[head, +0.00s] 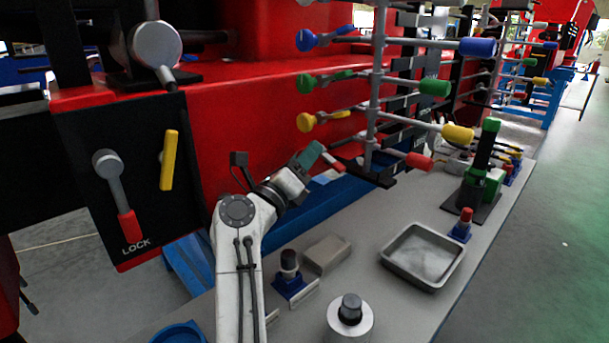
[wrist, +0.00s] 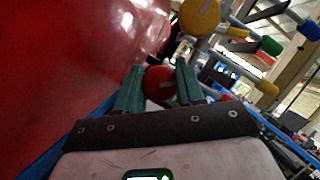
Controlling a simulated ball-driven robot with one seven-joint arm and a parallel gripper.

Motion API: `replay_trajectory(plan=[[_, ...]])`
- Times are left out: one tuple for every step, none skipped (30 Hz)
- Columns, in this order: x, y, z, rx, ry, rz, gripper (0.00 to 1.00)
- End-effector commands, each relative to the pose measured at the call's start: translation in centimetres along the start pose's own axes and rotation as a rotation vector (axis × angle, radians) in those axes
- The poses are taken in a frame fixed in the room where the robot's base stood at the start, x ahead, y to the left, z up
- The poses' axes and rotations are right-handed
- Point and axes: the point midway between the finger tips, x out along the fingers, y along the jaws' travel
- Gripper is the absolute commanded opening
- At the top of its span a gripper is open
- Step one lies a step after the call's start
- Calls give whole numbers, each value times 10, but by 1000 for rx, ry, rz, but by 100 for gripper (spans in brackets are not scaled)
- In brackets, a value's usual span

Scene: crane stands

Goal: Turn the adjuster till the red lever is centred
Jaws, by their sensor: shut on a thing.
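The red lever (head: 418,161) is the lowest of a column of coloured levers on a grey upright post. Its grip ends further left than the yellow and green grips above it. My gripper (head: 318,160) reaches in from below, left of the post, at the level of the red lever. In the wrist view its two green fingers (wrist: 158,88) are shut on the round red adjuster (wrist: 158,83), with one finger at each side. In the head view the fingers hide most of the adjuster. A red grip also shows right of the fingers in the wrist view (wrist: 226,97).
The yellow adjuster (head: 306,122) and yellow lever (head: 458,133) are just above, with green and blue ones higher. A red machine wall (head: 240,120) is close on the left. A metal tray (head: 422,256), grey block (head: 326,253) and green-and-black stand (head: 485,165) are on the bench.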

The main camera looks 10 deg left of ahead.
Motion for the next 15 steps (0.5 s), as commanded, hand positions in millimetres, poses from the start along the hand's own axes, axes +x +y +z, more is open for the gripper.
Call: replay_trajectory(plan=[[-2, 4, -5, 10, 3, -3, 8], [-2, 4, -4, 16, 3, -5, 8], [-2, 4, -4, 24, 3, -9, 8], [-2, 4, -4, 28, 4, -11, 8], [-2, 4, -4, 32, 4, -12, 8], [-2, 3, -4, 37, 4, -14, 8], [-2, 3, -4, 40, 4, -15, 8], [-1, 3, -3, 42, 4, -16, 8], [-1, 3, -3, 45, 4, -17, 8], [-1, 2, -3, 46, 4, -18, 8], [-1, 2, -3, 47, 4, -18, 8], [-1, 2, -3, 48, 4, -18, 8], [-1, 2, -3, 49, 4, -18, 8], [-1, 2, -3, 49, 4, -18, 8], [-1, 2, -2, 48, 4, -18, 8]])
